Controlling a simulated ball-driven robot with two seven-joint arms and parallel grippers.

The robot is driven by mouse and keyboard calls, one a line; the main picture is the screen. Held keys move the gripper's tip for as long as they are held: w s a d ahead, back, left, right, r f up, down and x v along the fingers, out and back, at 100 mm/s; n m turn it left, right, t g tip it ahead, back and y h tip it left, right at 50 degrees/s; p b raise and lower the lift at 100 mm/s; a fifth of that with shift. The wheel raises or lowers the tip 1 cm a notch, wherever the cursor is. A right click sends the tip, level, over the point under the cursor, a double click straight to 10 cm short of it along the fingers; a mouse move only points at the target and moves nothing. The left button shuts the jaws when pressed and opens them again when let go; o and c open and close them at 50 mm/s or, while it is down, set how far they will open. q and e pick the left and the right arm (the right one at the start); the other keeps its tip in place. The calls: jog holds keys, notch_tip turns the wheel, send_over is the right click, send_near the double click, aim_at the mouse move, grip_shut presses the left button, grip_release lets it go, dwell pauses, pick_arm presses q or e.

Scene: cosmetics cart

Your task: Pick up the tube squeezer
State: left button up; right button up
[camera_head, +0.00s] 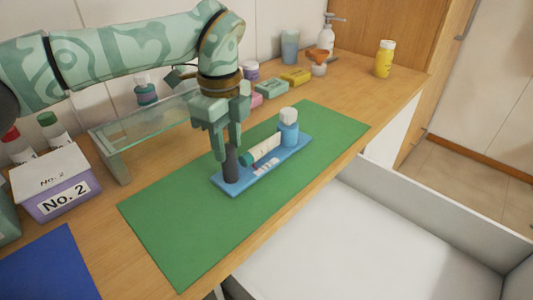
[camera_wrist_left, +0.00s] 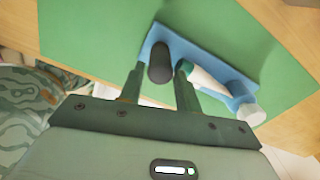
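A blue tray (camera_head: 228,191) lies on a green mat (camera_head: 165,215). On it are a dark grey upright cylinder (camera_head: 231,168), a whitish tube with a teal end (camera_head: 265,149) lying down, and a blue bottle with a white cap (camera_head: 288,129). I cannot tell for certain which part is the tube squeezer. My left gripper (camera_head: 229,151) points down at the dark cylinder. In the left wrist view the cylinder (camera_wrist_left: 160,63) shows between the fingertips (camera_wrist_left: 161,67), with gaps on both sides. The fingers are open. My right gripper is not in view.
A glass shelf (camera_head: 130,128) stands left of the mat, beside a purple box marked No. 2 (camera_head: 62,205). Small boxes (camera_head: 272,89) and bottles stand along the wall. A yellow bottle (camera_head: 384,60) is at the far right. An open white drawer (camera_head: 370,240) is in front.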

pick_arm(q)
notch_tip(320, 180, down, 4)
jog(key=shift+d+r+b, duration=0.1)
jog(key=shift+b, duration=0.45)
jog(key=shift+r, duration=0.15)
jog(key=shift+c, duration=0.3)
grip_shut()
